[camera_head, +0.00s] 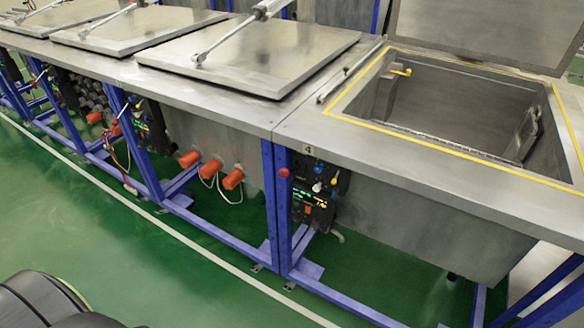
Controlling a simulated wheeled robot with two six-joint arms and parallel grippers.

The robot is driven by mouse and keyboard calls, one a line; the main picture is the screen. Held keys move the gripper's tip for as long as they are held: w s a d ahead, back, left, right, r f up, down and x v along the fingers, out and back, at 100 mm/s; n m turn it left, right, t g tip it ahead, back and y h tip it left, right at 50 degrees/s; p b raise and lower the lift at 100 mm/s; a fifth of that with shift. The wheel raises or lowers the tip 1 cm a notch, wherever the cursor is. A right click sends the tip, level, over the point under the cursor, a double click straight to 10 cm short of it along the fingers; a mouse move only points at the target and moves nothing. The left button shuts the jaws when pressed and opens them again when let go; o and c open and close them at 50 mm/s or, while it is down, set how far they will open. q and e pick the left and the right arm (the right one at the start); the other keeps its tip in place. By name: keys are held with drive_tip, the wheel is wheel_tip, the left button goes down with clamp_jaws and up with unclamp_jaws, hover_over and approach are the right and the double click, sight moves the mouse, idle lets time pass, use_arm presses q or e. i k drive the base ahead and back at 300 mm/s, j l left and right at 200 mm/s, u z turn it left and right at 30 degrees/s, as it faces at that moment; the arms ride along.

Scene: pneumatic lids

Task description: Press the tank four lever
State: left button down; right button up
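Tank four (420,218) is the open metal tank at the right, with a small "4" on its rim near the front left corner. Its lid (480,35) stands raised at the back. Below the "4" is a dark control panel (305,195) on the blue frame, with small coloured knobs or handles (319,186) in blue and white. They are too small for me to tell which one is the lever. A red round knob (284,172) sits on the post to its left. Neither of my grippers is in view.
More tanks with shut metal lids (250,55) run in a row to the left. Orange-red plugs (233,177) stick out below the rim. Blue frame legs (283,220) stand at the front. The green floor (150,250) in front is clear.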

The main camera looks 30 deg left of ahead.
sight(283, 173)
drive_tip(key=i+l, duration=0.1)
drive_tip(key=l, duration=0.2)
drive_tip(key=i+l, duration=0.15)
drive_tip(key=l, duration=0.15)
drive_tip(key=i+l+u, duration=0.1)
drive_tip(key=l, duration=0.2)
drive_tip(key=i+l, duration=0.1)
drive_tip(key=l, duration=0.25)
drive_tip(key=u, duration=2.6)
